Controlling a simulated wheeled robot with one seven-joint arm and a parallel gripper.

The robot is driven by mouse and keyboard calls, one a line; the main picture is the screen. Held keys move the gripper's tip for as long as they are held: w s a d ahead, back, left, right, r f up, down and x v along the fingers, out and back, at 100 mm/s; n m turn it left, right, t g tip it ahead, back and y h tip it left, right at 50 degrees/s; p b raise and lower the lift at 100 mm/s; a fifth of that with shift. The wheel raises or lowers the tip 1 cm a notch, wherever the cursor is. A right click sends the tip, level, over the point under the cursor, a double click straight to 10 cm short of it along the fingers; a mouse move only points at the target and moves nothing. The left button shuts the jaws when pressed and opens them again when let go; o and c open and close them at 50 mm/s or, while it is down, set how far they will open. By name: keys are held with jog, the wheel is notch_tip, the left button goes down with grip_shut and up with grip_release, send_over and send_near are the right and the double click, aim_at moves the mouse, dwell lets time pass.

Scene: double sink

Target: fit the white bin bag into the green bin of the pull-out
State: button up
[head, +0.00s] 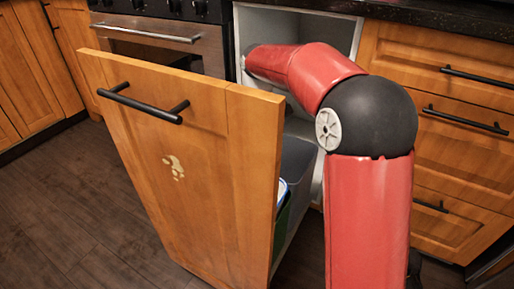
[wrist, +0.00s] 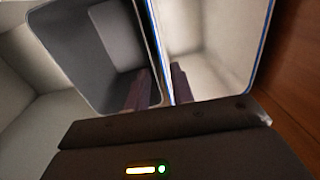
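In the wrist view, the white bag (wrist: 210,45) lines the inside of the right-hand bin, with a blue edge along its rim. My gripper (wrist: 162,78) has one dark finger on the grey bin's side and one on the white-lined side. The adjoining rims run between the fingers; whether they are clamped is unclear. In the head view, a sliver of the green bin (head: 283,220) shows behind the pull-out front, with a bit of white bag at its top. My arm hides the gripper there, and most of the bag is hidden.
The grey bin (wrist: 95,45) stands beside the lined bin and looks empty. The wooden pull-out front (head: 195,150) stands open, with a black handle (head: 140,104). Closed drawers (head: 440,120) are at the right, and an oven (head: 165,42) is at the back left. Floor is clear at left.

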jog(key=s+d+r+m+t, duration=0.2)
jog(key=s+d+r+m, duration=0.1)
jog(key=s, duration=0.4)
jog(key=s+d+r+m+t, duration=0.1)
jog(key=s+d+r+m, duration=0.25)
jog(key=s, duration=0.45)
jog(key=s+d+f+m+t, duration=0.1)
jog(key=s+d+f+m, duration=0.1)
jog(key=s, duration=0.4)
jog(key=s+d+f+m+t, duration=0.2)
jog(key=s+m, duration=0.1)
jog(key=s, duration=0.3)
jog(key=shift+s+d, duration=0.15)
jog(key=shift+s, duration=0.2)
jog(key=shift+r, duration=0.1)
notch_tip(320, 180, up, 6)
jog(key=p, duration=0.6)
